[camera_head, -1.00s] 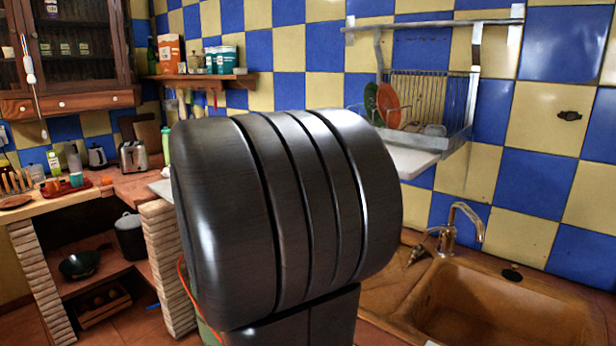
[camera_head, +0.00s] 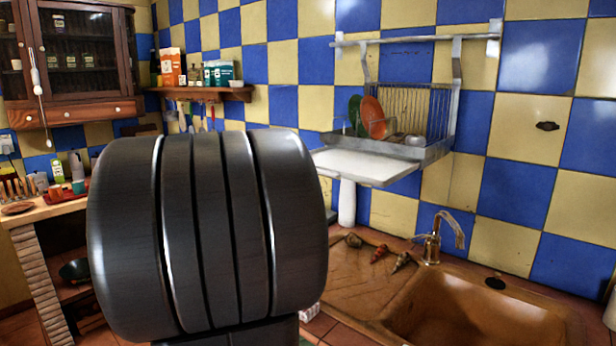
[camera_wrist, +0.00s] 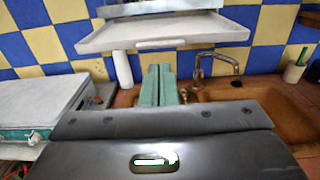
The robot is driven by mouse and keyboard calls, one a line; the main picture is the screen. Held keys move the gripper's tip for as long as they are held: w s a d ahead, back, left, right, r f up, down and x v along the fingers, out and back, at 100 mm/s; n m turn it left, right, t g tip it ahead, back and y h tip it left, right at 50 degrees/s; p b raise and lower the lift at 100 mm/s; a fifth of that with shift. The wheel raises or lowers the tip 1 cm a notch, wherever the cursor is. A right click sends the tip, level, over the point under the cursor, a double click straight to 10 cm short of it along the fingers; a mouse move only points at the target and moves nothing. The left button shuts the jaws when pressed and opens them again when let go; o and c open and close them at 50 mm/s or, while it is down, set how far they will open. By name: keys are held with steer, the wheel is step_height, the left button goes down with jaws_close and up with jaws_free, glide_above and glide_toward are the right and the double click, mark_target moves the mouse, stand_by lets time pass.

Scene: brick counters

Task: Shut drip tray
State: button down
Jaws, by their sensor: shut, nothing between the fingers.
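The drip tray (camera_head: 368,167) is a flat white tray under the wall-mounted dish rack (camera_head: 440,148). It sticks out from beneath the rack towards the room. In the wrist view the drip tray (camera_wrist: 150,32) spans the upper middle, with a pale handle slot on its front edge. My gripper (camera_wrist: 158,70) shows there as two green fingers shut together and empty. The fingertips appear just below the tray's front edge in the picture, with a thin gap between. I cannot tell the depth between them. In the head view my arm hides the gripper.
The brown sink (camera_head: 470,310) with its tap (camera_head: 432,240) lies below the rack. A white bottle (camera_head: 347,202) stands under the tray. Plates (camera_head: 372,117) stand in the rack. In the wrist view a white box-like thing (camera_wrist: 40,100) is at left and a cup (camera_wrist: 294,72) at right.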

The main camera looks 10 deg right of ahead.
mark_target(359, 162)
steer(key=x, duration=0.7)
steer(key=shift+p, duration=0.4)
steer(key=shift+w+d, duration=0.15)
steer(key=shift+d, duration=0.1)
steer(key=b+x, duration=0.2)
steer(key=x, duration=1.7)
steer(key=shift+w+d, duration=0.1)
steer(key=shift+w, duration=0.05)
steer(key=shift+r, duration=0.3)
steer(key=shift+r, duration=0.1)
